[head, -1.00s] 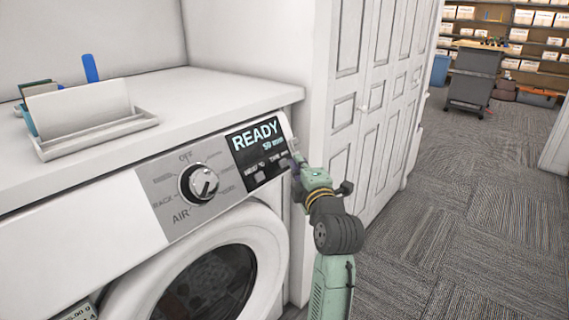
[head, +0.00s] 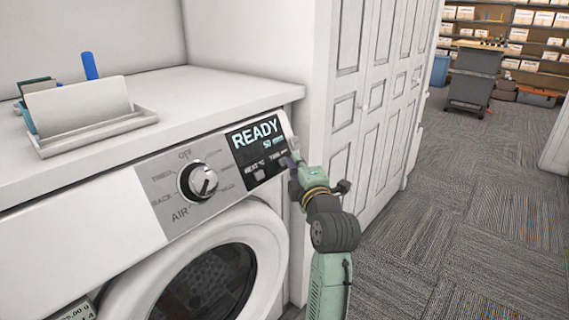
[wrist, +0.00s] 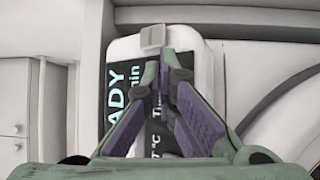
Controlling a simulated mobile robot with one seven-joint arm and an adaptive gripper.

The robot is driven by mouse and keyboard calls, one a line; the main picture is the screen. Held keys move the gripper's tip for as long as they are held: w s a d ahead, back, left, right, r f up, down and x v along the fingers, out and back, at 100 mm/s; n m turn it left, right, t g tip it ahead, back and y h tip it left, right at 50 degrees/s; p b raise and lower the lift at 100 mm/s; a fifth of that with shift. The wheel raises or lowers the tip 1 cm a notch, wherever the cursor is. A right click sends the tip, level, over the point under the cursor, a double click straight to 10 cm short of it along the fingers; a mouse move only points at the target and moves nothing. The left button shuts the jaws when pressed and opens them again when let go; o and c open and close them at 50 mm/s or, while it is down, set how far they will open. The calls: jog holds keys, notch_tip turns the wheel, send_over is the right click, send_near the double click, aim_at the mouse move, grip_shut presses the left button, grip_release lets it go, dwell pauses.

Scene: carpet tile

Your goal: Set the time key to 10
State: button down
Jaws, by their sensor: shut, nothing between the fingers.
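The dryer's black display panel (head: 258,150) reads READY with 50 min below it. It carries a heat label and a time label along its lower part. My gripper (head: 291,160) is at the panel's right end, close to the time label. In the wrist view, my gripper (wrist: 161,65) is shut and empty, its fingers in front of the panel (wrist: 118,75). The time label (wrist: 157,108) shows partly between the fingers. The time key itself seems hidden behind the fingers. Whether the fingertips touch the panel I cannot tell.
A round dial (head: 198,181) sits left of the panel, above the dryer's round door (head: 205,285). A small grey square (wrist: 153,36) lies beyond the fingertips. A tray (head: 98,131) stands on top. White cabinet doors (head: 375,110) rise close on the right, with open carpet beyond.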

jog(key=shift+w+a+f, duration=0.15)
jog(key=shift+w+a, duration=0.05)
jog(key=shift+a, duration=0.05)
dwell(0.8)
jog(key=shift+s+d+r, duration=0.4)
jog(key=shift+s+d, duration=0.05)
jog(key=shift+d, duration=0.1)
jog(key=shift+d, duration=0.1)
jog(key=s+d+r, duration=0.2)
jog(key=d, duration=0.1)
jog(key=shift+s+d+r, duration=0.15)
jog(key=shift+s+d, duration=0.05)
jog(key=shift+s, duration=0.1)
dwell(0.4)
dwell(2.2)
